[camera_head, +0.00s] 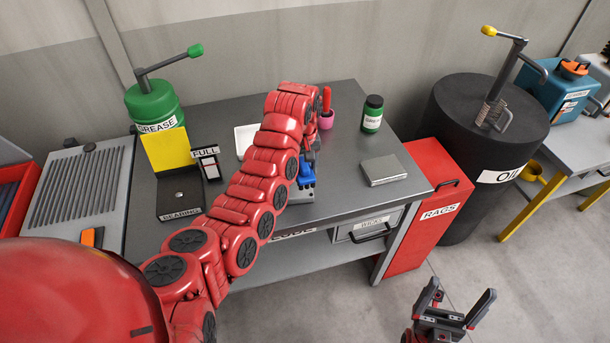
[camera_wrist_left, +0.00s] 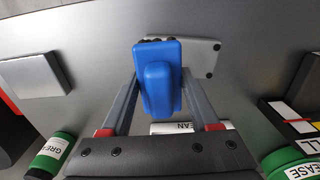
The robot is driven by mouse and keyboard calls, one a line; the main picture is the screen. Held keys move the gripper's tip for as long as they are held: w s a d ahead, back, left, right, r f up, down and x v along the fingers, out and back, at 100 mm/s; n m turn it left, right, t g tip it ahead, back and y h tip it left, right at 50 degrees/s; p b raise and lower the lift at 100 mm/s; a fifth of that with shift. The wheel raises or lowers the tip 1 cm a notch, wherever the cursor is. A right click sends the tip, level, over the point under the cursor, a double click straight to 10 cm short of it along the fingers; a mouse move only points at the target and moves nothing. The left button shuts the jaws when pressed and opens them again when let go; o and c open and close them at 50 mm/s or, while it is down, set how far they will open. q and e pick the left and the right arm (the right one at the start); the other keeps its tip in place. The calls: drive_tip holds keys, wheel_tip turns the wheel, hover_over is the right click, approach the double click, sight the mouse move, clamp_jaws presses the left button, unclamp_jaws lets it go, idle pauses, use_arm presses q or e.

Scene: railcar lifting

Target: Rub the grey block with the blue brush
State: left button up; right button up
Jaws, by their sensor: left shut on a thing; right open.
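The blue brush (camera_head: 306,174) is in my left gripper (camera_head: 311,155), above the table near its middle; the arm partly hides it. In the left wrist view the brush (camera_wrist_left: 160,85) sits between the two fingers, which are shut on it. The grey block (camera_head: 383,169) lies flat on the table, to the right of the brush and apart from it. It also shows in the left wrist view (camera_wrist_left: 34,76), at the left. My right gripper (camera_head: 452,308) is open and empty, low over the floor at the front right.
A light grey plate (camera_wrist_left: 204,52) lies behind the brush. A green jar (camera_head: 372,113) and a pink cup with a red handle (camera_head: 326,117) stand behind the block. A white tray (camera_head: 244,138) is partly hidden by my arm. The red RAGS bin (camera_head: 432,210) adjoins the table's right side.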

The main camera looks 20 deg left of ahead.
sight(304, 163)
use_arm(q)
wheel_tip(304, 163, up, 2)
drive_tip(key=shift+w+p, duration=0.1)
drive_tip(key=shift+p, duration=0.4)
drive_tip(key=shift+r+p, duration=0.3)
drive_tip(key=shift+r, duration=0.3)
